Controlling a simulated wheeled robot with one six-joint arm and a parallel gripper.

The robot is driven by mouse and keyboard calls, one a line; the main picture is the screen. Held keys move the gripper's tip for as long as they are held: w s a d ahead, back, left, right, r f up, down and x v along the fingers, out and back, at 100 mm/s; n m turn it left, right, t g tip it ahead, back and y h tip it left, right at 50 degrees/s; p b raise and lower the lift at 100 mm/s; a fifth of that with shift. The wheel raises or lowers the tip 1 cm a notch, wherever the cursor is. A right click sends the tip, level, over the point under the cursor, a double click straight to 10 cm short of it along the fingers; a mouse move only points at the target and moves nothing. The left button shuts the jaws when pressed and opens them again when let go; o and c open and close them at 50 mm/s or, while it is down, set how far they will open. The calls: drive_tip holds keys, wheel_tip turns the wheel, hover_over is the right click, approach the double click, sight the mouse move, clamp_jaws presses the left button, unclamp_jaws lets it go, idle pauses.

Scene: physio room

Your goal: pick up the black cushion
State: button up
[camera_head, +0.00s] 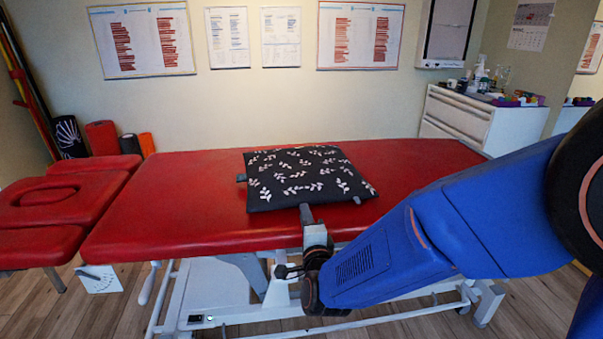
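The black cushion (305,175) has a white leaf pattern and lies over the middle of the red treatment table (180,200). My gripper (306,214) is at the cushion's front edge, reaching in from the lower right. A grey finger-like part meets or passes under that edge; I cannot tell whether it touches. Small grey pieces also show at the cushion's left side and lower right edge; what they belong to is unclear. The cushion hides the fingertips, so opening and grip cannot be judged.
A white cabinet (455,115) with bottles on top stands at the back right. Red and black rolls (102,138) stand against the wall at the left. The table's headrest section (60,190) is at the left. The table surface around the cushion is clear.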

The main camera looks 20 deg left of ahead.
drive_tip(key=shift+x, duration=3.05)
clamp_jaws()
